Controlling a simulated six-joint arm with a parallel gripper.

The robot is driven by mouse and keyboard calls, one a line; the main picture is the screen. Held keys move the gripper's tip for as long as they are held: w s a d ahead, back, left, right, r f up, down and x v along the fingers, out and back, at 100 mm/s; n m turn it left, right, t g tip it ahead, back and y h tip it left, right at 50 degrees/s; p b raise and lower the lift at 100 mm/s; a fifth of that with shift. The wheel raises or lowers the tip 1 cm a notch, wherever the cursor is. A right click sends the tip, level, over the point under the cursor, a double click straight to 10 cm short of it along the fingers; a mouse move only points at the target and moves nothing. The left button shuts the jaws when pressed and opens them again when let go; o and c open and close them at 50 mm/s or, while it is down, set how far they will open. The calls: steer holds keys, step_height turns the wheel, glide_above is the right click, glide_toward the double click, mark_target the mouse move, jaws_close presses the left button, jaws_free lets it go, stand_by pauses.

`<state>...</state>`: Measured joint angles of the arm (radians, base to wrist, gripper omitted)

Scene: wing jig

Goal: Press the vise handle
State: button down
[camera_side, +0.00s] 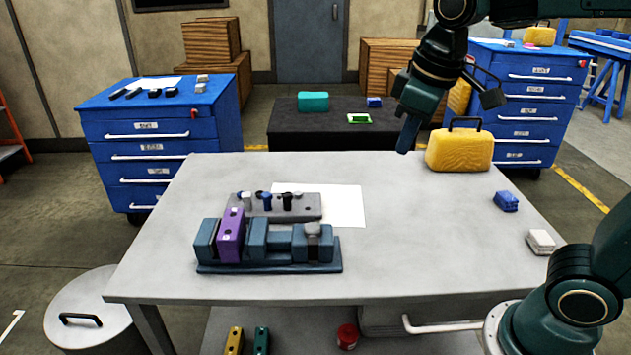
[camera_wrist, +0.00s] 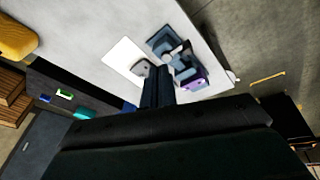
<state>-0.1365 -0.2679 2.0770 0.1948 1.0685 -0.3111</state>
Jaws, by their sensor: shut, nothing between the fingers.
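A blue-grey vise (camera_side: 270,252) stands on the grey table near its front left. A purple block (camera_side: 231,235) sits upright in it at the left, between two vise blocks. A grey knob-like part (camera_side: 313,231), perhaps the handle, is on top of the vise's right end. My gripper (camera_side: 407,137) is shut and empty, held above the far right of the table, well apart from the vise. In the wrist view the vise (camera_wrist: 172,50) and the purple block (camera_wrist: 196,82) show beyond my gripper (camera_wrist: 157,75), which hides part of the view.
A grey rack (camera_side: 305,206) with several small dark and blue pieces stands just behind the vise, by a white sheet (camera_side: 346,206). A yellow case (camera_side: 459,150), a blue block (camera_side: 506,201) and white blocks (camera_side: 540,241) lie at the right. The table's middle is clear.

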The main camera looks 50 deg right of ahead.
steer(key=w+a+f+n+g, duration=0.2)
steer(key=w+a, duration=0.1)
steer(key=w, duration=0.4)
steer(key=w+a+f+n+g, duration=0.1)
steer(key=w+a+f, duration=0.1)
steer(key=w+a, duration=0.3)
steer(key=w+a+f+n+g+h, duration=0.1)
steer(key=w+a+f+n+g, duration=0.1)
steer(key=w+a+f, duration=0.5)
steer(key=shift+w+f+n, duration=0.3)
steer(key=shift+f+n, duration=0.2)
steer(key=shift+f, duration=1)
steer(key=shift+f, duration=0.2)
steer(key=s+d+f, duration=0.4)
steer(key=f, duration=0.5)
steer(key=shift+s+d, duration=0.25)
steer(key=shift+s, duration=0.05)
steer(key=shift+f, duration=0.15)
